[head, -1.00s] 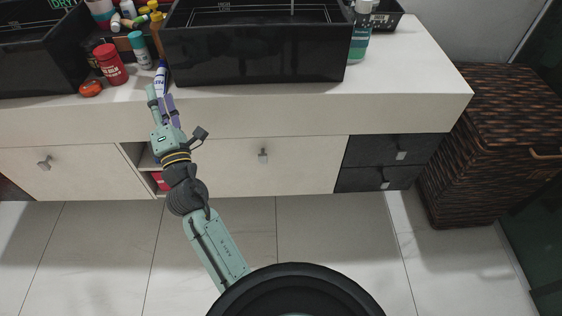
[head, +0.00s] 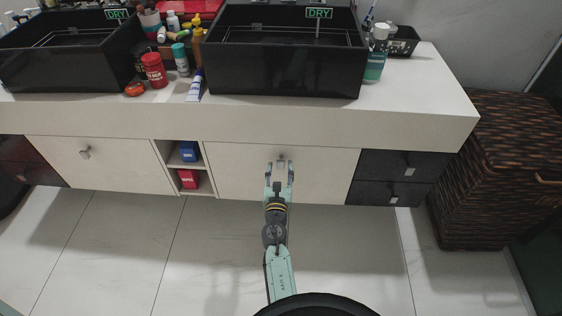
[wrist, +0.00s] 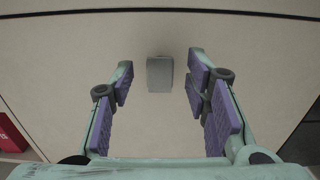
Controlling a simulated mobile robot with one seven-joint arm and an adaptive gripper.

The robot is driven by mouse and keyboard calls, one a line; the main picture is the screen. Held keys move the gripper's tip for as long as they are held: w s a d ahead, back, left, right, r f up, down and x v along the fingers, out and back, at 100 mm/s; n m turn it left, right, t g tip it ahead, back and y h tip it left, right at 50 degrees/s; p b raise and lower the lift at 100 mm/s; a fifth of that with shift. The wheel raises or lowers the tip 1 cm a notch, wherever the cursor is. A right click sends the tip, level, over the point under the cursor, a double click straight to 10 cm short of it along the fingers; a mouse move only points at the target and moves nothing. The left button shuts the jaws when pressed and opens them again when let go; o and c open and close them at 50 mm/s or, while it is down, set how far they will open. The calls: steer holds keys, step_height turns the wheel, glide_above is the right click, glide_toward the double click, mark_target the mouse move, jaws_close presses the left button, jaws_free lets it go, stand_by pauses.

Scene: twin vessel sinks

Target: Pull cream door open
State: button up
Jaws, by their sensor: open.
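The cream door in front of me (head: 325,175) is a flat, closed panel under the counter, between the open shelf and the dark drawers. Its small grey handle (head: 281,163) sits near the top middle of the panel. In the wrist view the handle (wrist: 160,74) lies ahead, between and a little beyond the fingertips. My gripper (head: 280,170) is open around the handle's line, and its purple finger pads (wrist: 160,80) are apart from the handle on both sides. Another cream door (head: 110,168) with a similar handle (head: 84,153) is closed at the left.
An open shelf (head: 182,180) holds a blue box (head: 188,151) and a red box (head: 188,178). Dark drawers (head: 393,178) and a woven basket (head: 490,170) stand to the right. The counter edge (head: 240,125) overhangs above. The tiled floor before the door is clear.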

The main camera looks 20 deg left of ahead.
mark_target(280, 164)
steer(key=shift+x, duration=1.75)
steer(key=shift+c, duration=0.5)
jaws_close()
